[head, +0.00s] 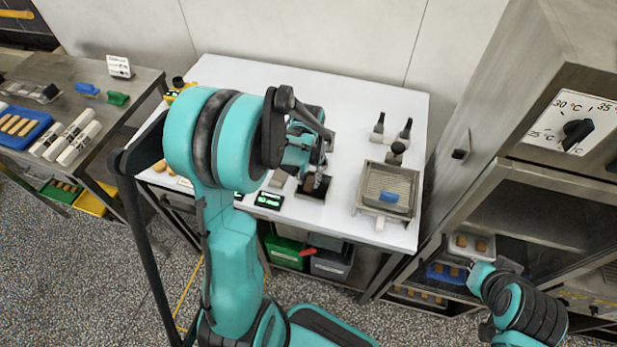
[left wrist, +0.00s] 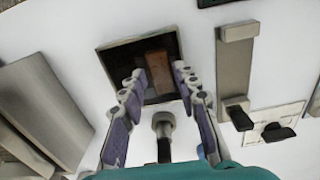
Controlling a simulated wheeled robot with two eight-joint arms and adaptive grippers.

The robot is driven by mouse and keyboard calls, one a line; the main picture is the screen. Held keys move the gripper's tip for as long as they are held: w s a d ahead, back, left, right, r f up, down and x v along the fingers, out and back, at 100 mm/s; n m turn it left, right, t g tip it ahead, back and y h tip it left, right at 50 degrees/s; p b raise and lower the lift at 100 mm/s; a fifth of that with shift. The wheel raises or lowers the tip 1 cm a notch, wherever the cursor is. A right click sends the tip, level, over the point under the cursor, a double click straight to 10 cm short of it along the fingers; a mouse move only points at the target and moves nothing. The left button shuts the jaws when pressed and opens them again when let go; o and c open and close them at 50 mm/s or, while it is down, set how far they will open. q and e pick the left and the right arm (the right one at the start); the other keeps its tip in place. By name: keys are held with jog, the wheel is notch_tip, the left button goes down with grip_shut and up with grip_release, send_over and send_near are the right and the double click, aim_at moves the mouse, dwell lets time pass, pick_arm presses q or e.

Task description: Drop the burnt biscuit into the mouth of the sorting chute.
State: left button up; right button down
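A brown, bar-shaped piece (left wrist: 158,72), which looks like the burnt biscuit, lies in a dark square with a thin rim (left wrist: 105,58) on the white table. The dark square also shows in the head view (head: 314,188). I cannot tell whether it is the chute's mouth or a shallow tray. My left gripper (left wrist: 158,84) is open, its purple-padded fingers apart on either side of the brown piece's near end. In the head view the left gripper (head: 318,180) is over the dark square, partly hidden by its wrist. Only part of my right arm shows at lower right; its gripper does not.
A wire-mesh tray (head: 366,195) with a blue item stands at the table's right, dark-knobbed fittings (head: 378,126) behind it. A small green display (head: 269,200) is near the front edge. A steel cabinet (head: 540,180) stands right; a side table (head: 135,85) stands left. Bins are below.

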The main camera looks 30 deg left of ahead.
aim_at(308, 184)
pick_arm(q)
jog(key=shift+o, duration=0.4)
notch_tip(308, 184, up, 12)
dwell(0.4)
jog(key=s+d+m+t+b, duration=0.2)
jog(key=s+d+t+b, duration=0.1)
jog(key=s+d+t, duration=0.4)
jog(key=shift+s+d, duration=1.75)
jog(key=shift+s, duration=0.05)
jog(key=shift+f, duration=0.15)
dwell(0.4)
